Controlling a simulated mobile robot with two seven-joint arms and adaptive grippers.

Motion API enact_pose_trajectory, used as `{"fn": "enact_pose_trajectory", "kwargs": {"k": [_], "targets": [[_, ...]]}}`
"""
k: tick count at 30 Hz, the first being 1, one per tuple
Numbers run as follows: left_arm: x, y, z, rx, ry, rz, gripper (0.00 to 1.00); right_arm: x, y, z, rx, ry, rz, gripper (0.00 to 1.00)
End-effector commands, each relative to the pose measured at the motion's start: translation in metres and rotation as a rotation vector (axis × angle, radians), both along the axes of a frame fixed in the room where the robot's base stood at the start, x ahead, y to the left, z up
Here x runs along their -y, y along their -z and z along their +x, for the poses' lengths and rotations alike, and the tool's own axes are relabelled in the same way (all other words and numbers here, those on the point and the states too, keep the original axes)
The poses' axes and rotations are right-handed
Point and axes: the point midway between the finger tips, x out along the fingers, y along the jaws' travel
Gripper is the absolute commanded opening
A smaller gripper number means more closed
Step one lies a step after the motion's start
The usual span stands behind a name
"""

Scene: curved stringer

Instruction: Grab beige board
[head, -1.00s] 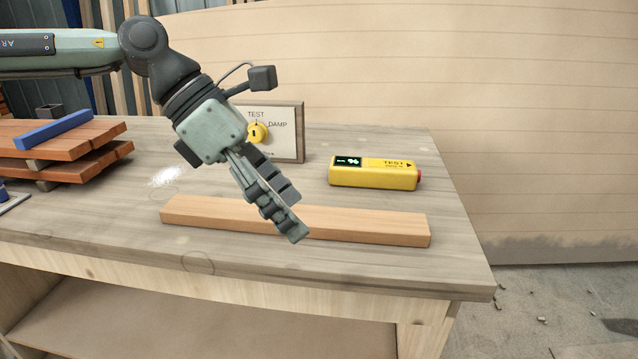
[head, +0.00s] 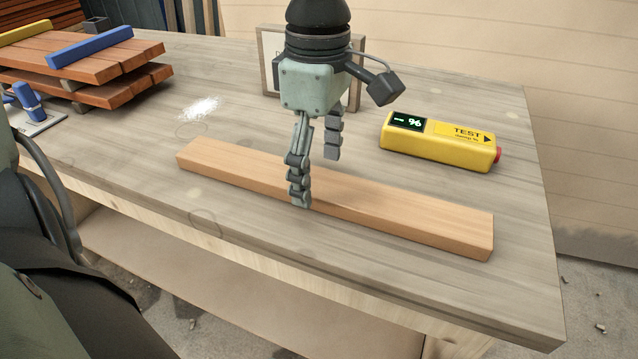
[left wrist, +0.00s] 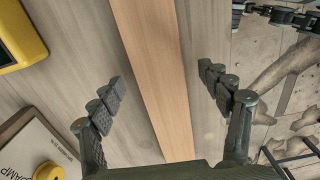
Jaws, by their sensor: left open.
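The beige board (head: 400,207) lies flat on the workbench, running from the left of the middle to the right. My left gripper (head: 317,180) points down at the board near its middle, with one finger on the near side and one on the far side in the head view. In the left wrist view the board (left wrist: 160,75) runs between the two open fingers of the gripper (left wrist: 165,90), with a gap on each side. The gripper holds nothing. My right gripper does not show.
A yellow tester (head: 440,142) lies behind the board on the right. A framed panel (head: 270,60) stands behind my gripper. White powder (head: 201,107) lies on the workbench (head: 130,140).

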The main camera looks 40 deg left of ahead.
Motion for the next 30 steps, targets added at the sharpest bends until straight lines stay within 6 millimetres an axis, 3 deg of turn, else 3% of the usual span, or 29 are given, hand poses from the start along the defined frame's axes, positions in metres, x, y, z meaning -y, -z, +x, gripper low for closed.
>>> {"fn": "enact_pose_trajectory", "kwargs": {"k": [4,11,27,30], "targets": [[0.0,0.0128,-0.0001,0.0,-0.001,-0.001,0.78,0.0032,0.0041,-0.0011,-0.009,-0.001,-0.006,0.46],[-0.0001,0.0136,0.0003,0.001,-0.001,-0.001,0.78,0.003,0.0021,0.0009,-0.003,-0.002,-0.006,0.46],[-0.0001,0.0132,0.0003,0.001,-0.002,-0.002,0.11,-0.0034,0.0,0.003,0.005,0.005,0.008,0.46],[0.0001,0.0125,0.0007,0.004,-0.001,-0.002,0.02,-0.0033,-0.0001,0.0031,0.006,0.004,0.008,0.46]]}}
